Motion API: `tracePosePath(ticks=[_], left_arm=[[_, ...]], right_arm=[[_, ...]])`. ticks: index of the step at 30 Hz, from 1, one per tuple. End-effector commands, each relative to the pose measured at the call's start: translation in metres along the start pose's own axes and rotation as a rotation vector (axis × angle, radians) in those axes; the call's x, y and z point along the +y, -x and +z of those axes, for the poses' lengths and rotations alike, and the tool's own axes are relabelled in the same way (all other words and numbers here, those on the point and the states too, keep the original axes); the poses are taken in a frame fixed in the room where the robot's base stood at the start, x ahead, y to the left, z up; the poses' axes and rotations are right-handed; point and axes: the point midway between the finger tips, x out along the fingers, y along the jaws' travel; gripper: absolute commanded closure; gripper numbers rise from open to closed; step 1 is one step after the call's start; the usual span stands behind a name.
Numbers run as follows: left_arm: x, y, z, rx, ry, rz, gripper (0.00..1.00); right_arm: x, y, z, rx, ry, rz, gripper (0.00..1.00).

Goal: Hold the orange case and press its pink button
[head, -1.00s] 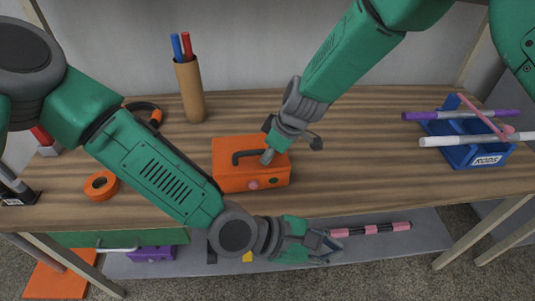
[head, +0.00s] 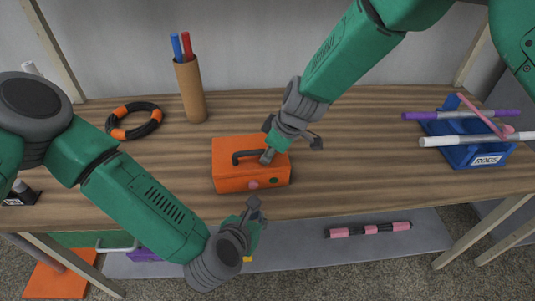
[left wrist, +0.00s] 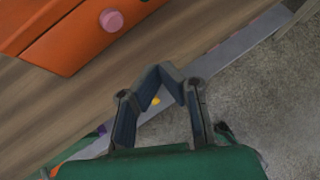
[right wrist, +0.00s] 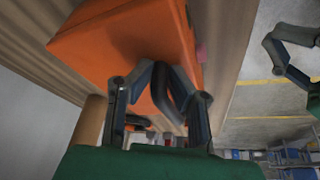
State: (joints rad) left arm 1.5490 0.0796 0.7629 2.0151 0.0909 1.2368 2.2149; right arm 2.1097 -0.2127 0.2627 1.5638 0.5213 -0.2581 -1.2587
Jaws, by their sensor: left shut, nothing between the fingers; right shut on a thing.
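The orange case (head: 235,178) sits on the wooden table, with a dark handle (head: 242,155) on its top. Its pink button (head: 253,184) is on the front face beside a dark green spot (head: 273,181); the button also shows in the left wrist view (left wrist: 111,20). My right gripper (head: 268,157) is shut on the handle at its right end; in the right wrist view its fingers (right wrist: 165,90) lie against the case. My left gripper (head: 254,203) is shut and empty, at the table's front edge just below the button, apart from the case.
A brown cup (head: 190,92) with red and blue rods stands behind the case. A black-and-orange ring (head: 135,121) lies at the left. A blue rods rack (head: 465,140) stands at the right. A pink-and-black rod (head: 368,230) lies on the lower shelf.

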Motion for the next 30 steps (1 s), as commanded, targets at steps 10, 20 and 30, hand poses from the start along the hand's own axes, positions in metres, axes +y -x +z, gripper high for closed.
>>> tracePosePath(ticks=[10, 20, 30], left_arm=[[0.023, -0.032, 0.023, -0.001, 0.001, 0.0, 1.0], [0.029, -0.041, 0.03, -0.001, 0.0, -0.003, 1.0], [0.029, -0.041, 0.03, -0.001, -0.001, -0.003, 1.0]], right_arm=[[-0.005, -0.004, 0.006, -0.011, -0.001, -0.012, 1.0], [-0.005, -0.004, 0.006, -0.011, -0.001, -0.012, 1.0], [-0.005, -0.004, 0.006, -0.011, -0.001, -0.012, 1.0]])
